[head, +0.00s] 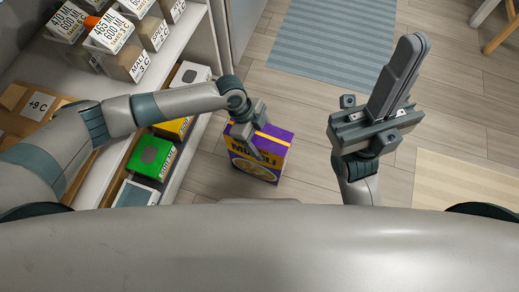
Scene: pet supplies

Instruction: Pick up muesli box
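The muesli box (268,166) is purple and yellow with a bowl picture on its front, and it stands upright right of the shelf. My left gripper (252,143) is at its top, with one finger lying over the front face. The other finger is hidden, but the gripper appears shut on the box. I cannot tell whether the box's bottom touches anything. My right gripper (412,48) is off to the right, away from the box. Its two fingers lie close together, pointing up in the picture, and it looks shut and empty.
A shelf unit (199,44) on the left holds white labelled packages (110,32), a green box (150,156) and a yellow box (174,128). A blue striped rug (330,45) and a beige rug (465,150) lie on the wooden floor. A wooden stool leg (502,36) shows at top right.

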